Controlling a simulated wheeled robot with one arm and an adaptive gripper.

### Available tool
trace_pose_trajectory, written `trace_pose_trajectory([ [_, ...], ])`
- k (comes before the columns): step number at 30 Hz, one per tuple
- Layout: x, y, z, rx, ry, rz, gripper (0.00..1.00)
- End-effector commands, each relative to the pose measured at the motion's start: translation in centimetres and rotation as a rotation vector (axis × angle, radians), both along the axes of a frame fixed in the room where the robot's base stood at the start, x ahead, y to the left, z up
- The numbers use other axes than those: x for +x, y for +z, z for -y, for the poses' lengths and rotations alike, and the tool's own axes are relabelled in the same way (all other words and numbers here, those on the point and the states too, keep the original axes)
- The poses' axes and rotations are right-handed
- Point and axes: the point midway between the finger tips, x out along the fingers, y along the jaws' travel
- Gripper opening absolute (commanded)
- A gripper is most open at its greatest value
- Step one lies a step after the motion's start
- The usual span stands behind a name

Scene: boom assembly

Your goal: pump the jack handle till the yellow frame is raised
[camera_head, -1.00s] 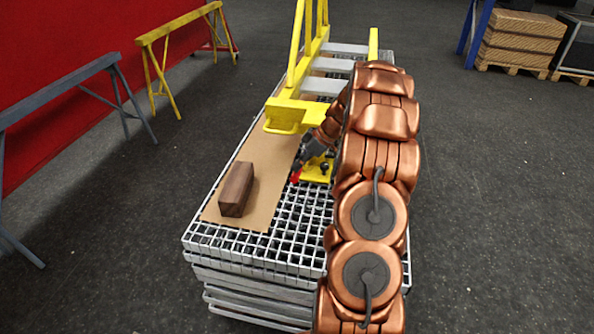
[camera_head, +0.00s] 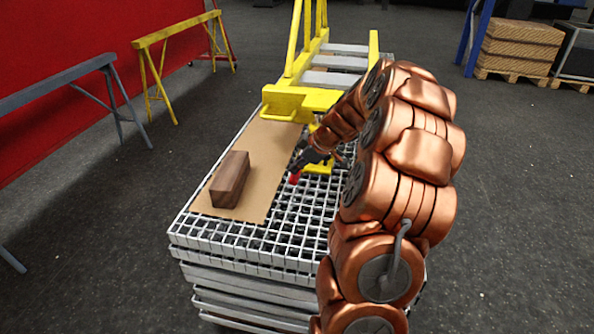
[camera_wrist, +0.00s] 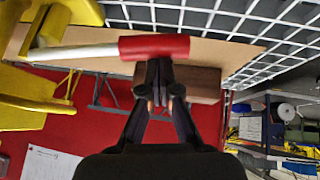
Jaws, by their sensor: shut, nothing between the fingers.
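The jack handle is a pale bar (camera_wrist: 75,53) with a red grip (camera_wrist: 154,47), which shows as a small red spot (camera_head: 294,179) in the head view. My gripper (camera_wrist: 159,70) is shut and empty, its fingertips together right at the red grip; I cannot tell whether they touch it. In the head view my dark gripper (camera_head: 306,163) is partly hidden by my copper arm. The yellow jack (camera_head: 323,162) is mostly hidden behind my gripper and arm. The yellow frame (camera_head: 298,103) stands behind it, with its end over the brown sheet.
A dark wooden block (camera_head: 230,180) lies on the brown sheet (camera_head: 262,170) over the grating stack (camera_head: 240,247). Grey (camera_head: 60,82) and yellow (camera_head: 178,29) trestles stand at the left.

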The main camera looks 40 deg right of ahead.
Motion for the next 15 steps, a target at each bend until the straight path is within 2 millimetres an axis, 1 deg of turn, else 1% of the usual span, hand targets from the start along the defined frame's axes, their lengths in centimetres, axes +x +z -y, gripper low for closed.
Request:
trace_pose_trajectory([
  [1,-0.03,-0.55,0.03,-0.01,0.0,0.005,0.0],
  [15,-0.16,-0.9,0.18,-0.042,-0.001,0.025,0.0],
])
